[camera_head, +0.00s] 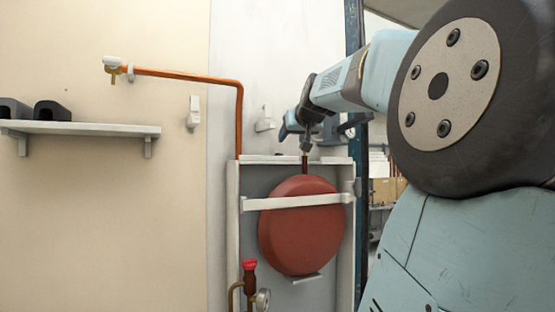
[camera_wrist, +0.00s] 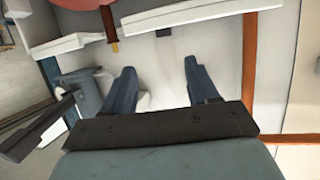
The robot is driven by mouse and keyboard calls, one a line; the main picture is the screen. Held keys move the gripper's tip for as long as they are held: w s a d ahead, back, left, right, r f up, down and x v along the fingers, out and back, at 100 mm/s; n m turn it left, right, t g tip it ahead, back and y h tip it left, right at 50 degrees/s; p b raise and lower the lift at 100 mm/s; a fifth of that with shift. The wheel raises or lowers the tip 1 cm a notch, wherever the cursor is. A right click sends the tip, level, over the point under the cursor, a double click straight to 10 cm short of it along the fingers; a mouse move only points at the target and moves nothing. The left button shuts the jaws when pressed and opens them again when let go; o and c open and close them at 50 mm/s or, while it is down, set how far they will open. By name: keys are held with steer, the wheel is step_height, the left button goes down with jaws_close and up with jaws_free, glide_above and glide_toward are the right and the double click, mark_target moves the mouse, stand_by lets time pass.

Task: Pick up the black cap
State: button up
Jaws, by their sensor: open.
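I cannot make out a black cap with certainty. Two dark, hollow-looking black pieces, one at the left edge and a second black piece (camera_head: 52,111) beside it, sit on the wall shelf in the head view. My gripper (camera_head: 304,122) is far to their right, above the red tank and close to its top pipe. In the wrist view my gripper (camera_wrist: 159,66) has its two blue-grey fingers spread wide, with nothing between them.
The round red tank (camera_head: 300,232) is strapped by a white bar (camera_head: 290,202) in a grey cabinet (camera_head: 232,210). A copper pipe (camera_head: 190,76) runs along the wall. The white shelf (camera_head: 100,129) is at left. A red-handled valve (camera_head: 249,266) stands low. Open space lies before the wall.

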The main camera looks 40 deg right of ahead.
steer(key=x, duration=0.8)
steer(key=shift+a, duration=0.15)
steer(key=shift+a+f+x, duration=0.1)
steer(key=shift+a+x, duration=0.05)
steer(key=shift+x, duration=1.2)
steer(key=shift+a+f+x, duration=0.15)
steer(key=shift+a+x, duration=0.05)
steer(key=shift+x, duration=1.1)
jaws_close()
steer(key=shift+s+a+r, duration=0.1)
steer(key=shift+s+r, duration=0.25)
steer(key=shift+r, duration=0.05)
steer(key=r+v, duration=0.2)
steer(key=v, duration=1.3)
steer(key=shift+w+d, duration=0.25)
steer(key=shift+w, duration=0.05)
